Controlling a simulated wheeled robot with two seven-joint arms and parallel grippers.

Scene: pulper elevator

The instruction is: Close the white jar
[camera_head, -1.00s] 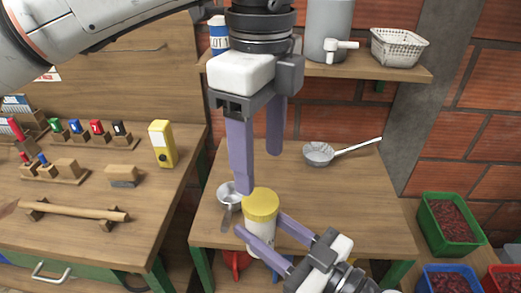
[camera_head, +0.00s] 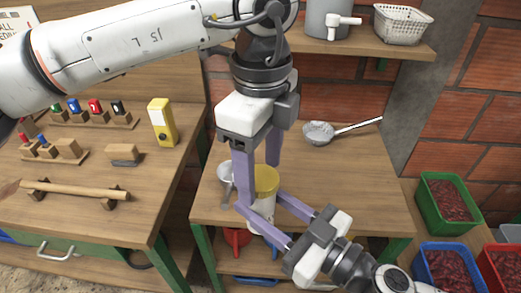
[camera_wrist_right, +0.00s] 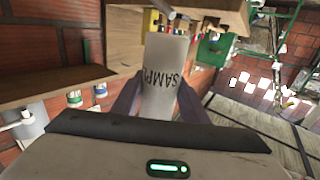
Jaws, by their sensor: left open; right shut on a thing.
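I cannot tell how firmly the lid sits. My right gripper (camera_head: 262,206) is shut on the jar body from the lower right, a finger on each side. In the right wrist view the white jar (camera_wrist_right: 165,75) shows dark "SAMPL" lettering between the fingers, and the yellow lid is not clearly seen. My left gripper (camera_head: 259,185) points down from above, open, one finger left of the lid and the other behind it. Contact with the lid is unclear.
A ladle (camera_head: 319,132) lies at the back of the table (camera_head: 350,185). A shelf with a grey container (camera_head: 328,18) and a white basket (camera_head: 402,24) hangs above. The table's right side is clear.

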